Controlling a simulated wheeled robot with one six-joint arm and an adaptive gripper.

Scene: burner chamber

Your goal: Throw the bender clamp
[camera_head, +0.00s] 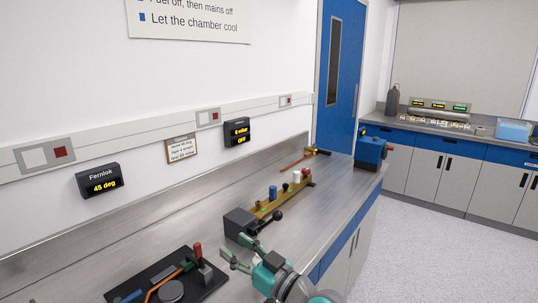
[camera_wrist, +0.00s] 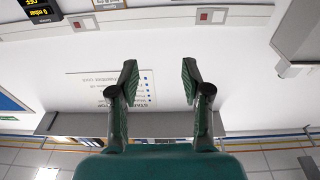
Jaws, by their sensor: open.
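The bender (camera_head: 172,291) sits on a black base at the lower left of the head view. It has a grey round disc, an orange rod, a blue-ended handle and an upright red-topped lever (camera_head: 197,250), which looks like its clamp. The front of the bender is cut off by the picture's edge. My gripper (camera_head: 235,247) is open and empty, to the right of the bender and apart from it. In the wrist view its two green fingers (camera_wrist: 150,85) are spread with only wall and a sign beyond them. The bender is not in the wrist view.
A brass-coloured manifold (camera_head: 276,200) with a dark block and black-knobbed lever stands just beyond my gripper. A blue device (camera_head: 371,150) stands at the bench's far end. A "45 deg" display (camera_head: 98,181) hangs above the bender. The bench (camera_head: 185,220) is bare between bender and manifold.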

